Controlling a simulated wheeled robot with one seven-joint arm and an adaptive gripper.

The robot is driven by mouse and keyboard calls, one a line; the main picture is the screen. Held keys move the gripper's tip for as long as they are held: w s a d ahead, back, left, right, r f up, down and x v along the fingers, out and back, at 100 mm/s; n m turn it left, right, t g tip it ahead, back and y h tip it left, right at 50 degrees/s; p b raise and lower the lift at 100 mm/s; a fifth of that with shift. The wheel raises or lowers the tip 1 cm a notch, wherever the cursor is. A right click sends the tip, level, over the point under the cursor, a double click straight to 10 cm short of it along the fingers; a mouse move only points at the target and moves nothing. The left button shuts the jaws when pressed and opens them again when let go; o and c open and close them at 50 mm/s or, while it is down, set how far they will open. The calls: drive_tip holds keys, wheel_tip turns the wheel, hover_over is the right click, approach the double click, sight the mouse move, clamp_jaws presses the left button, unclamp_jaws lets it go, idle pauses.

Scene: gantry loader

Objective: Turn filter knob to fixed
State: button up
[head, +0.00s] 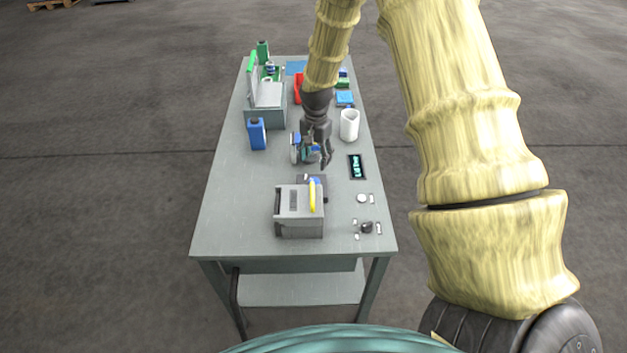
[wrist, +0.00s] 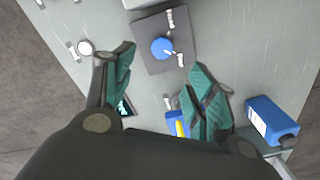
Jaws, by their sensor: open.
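A round blue knob (wrist: 162,48) with a pale pointer mark sits on a dark square plate (wrist: 148,24). Small white labels stand beside it, too small to read. In the head view the plate (head: 322,190) is partly hidden behind a grey box. A black knob (head: 366,227) with small pale labels around it sits near the table's front right. I cannot tell from the labels which knob is the filter knob. My gripper (head: 325,163) is open and empty, pointing down above the table behind the plate. In the wrist view the blue knob shows between its fingers (wrist: 162,60), apart from both.
The grey box (head: 299,226) with a yellow handle stands at the front of the table (head: 225,200). A white round button (head: 361,198) and a dark display (head: 357,167) lie at right. A blue bottle (head: 257,134), a white cup (head: 349,125) and a toolbox (head: 266,117) stand farther back.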

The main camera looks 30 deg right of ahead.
sight(314, 180)
drive_tip(key=shift+w+a+f+p, duration=0.1)
drive_tip(key=shift+f+p, duration=0.75)
drive_tip(key=shift+f, duration=1.8)
drive_tip(key=shift+a+f+p, duration=0.1)
drive_tip(key=shift+f+p, duration=0.7)
drive_tip(key=shift+f, duration=1.8)
drive_tip(key=shift+c, duration=0.4)
drive_tip(key=c, duration=1)
